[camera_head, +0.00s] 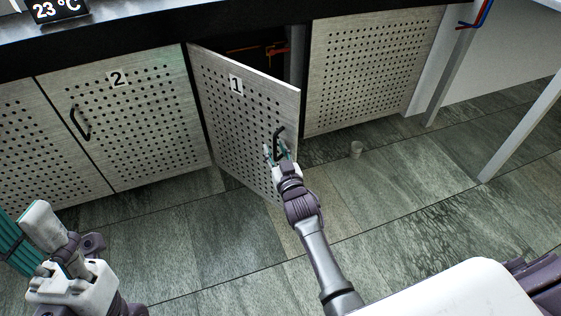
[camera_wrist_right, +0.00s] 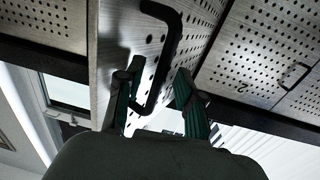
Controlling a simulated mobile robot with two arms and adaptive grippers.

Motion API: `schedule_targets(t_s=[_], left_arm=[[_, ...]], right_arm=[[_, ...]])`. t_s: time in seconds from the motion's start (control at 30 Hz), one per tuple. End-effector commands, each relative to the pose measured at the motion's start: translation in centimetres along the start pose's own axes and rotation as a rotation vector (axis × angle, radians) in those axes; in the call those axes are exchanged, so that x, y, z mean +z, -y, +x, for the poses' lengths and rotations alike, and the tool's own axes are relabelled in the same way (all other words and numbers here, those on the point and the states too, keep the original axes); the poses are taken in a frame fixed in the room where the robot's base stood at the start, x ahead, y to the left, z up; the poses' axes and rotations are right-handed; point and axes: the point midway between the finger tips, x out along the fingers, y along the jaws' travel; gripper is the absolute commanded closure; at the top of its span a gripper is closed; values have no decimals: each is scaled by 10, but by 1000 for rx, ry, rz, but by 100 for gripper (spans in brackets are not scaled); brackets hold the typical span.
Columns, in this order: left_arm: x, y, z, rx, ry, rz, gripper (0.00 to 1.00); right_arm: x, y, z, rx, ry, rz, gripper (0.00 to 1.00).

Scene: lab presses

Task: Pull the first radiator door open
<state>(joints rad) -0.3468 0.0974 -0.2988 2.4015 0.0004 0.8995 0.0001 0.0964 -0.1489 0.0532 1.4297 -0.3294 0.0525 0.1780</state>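The first radiator door (camera_head: 232,112), a pale perforated panel marked "1", stands partly open, swung outward from its left edge. A dark gap shows behind its right side. Its black handle (camera_head: 278,139) is near the free right edge. My right gripper (camera_head: 277,153) is at the handle. In the right wrist view the fingers (camera_wrist_right: 158,88) are apart, one on each side of the handle bar (camera_wrist_right: 170,48), with visible gaps, so it looks open around it. My left gripper (camera_head: 22,243) is at the lower left, away from the doors; its fingertips are not clear.
Closed door "2" (camera_head: 128,140) is to the left, with its own handle (camera_head: 80,122). A fixed perforated panel (camera_head: 370,75) is to the right. Table legs (camera_head: 520,130) are at the right.

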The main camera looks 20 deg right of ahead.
Motion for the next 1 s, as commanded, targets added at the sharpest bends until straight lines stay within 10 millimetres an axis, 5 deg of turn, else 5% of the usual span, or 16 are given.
schedule_targets(t_s=[0.5, 0.93, 1.0], left_arm=[[1, 0, -1, 2, 5, -1, 60], [1, -1, -1, 2, 5, -2, 60], [1, 0, -1, 2, 8, -1, 60]], right_arm=[[0, 2, -98, -3, 0, 0, 63], [-1, 2, -110, -3, -2, 0, 63], [-2, 1, -110, -3, -2, 2, 74]])
